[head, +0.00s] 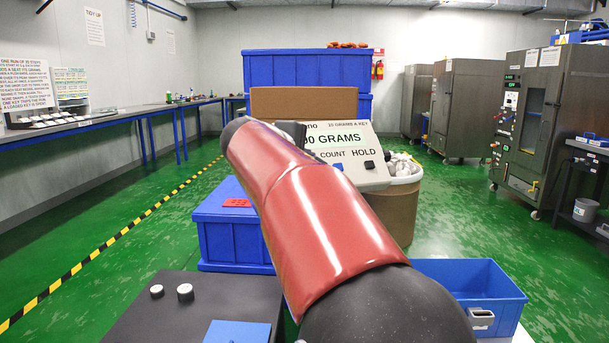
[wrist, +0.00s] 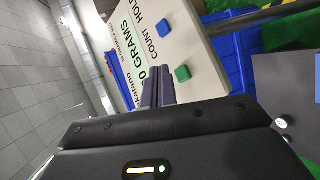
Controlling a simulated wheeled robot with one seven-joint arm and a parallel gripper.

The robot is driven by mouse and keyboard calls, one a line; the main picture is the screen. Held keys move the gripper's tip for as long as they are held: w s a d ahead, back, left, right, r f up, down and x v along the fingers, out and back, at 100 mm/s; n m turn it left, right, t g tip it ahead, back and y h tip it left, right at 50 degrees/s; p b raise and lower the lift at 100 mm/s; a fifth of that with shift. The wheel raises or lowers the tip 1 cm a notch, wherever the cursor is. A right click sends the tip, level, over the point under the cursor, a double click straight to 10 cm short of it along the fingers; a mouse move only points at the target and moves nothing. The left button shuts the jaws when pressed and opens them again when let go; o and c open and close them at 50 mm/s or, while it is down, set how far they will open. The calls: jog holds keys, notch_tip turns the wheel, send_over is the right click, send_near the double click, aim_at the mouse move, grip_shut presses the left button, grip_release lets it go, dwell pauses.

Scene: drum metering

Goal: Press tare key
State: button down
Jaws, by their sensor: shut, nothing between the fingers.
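The scale's panel, a pale tilted box (head: 378,178), stands ahead in the head view, its left part hidden behind my red arm. Its display reads partly "0 GRAMS", with COUNT and HOLD printed below.
A drum with white contents (head: 400,168) stands behind the panel. Blue crates (head: 305,68) are stacked behind. A blue lidded box (head: 222,225) is left of my arm, an open blue bin (head: 468,272) right. A dark table (head: 190,312) with two knobs is at front left.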

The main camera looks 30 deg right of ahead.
jog(key=shift+w+d+f, duration=0.2)
jog(key=shift+w+f, duration=0.55)
dwell(1.6)
jog(key=shift+w+d+f+b, duration=0.1)
jog(key=shift+w+f+b, duration=0.2)
jog(key=shift+b, duration=0.1)
jog(key=shift+w+d+f, duration=0.1)
jog(key=shift+w+f, duration=0.15)
jog(key=shift+f, duration=0.05)
dwell(0.5)
dwell(0.4)
jog(key=shift+s+r, duration=0.55)
jog(key=shift+r, duration=0.05)
jog(key=shift+a, duration=0.2)
jog(key=s+r, duration=0.1)
jog(key=s+a+r+p, duration=0.1)
jog(key=s+r, duration=0.1)
jog(key=shift+s+r, duration=0.2)
jog(key=shift+r, duration=0.05)
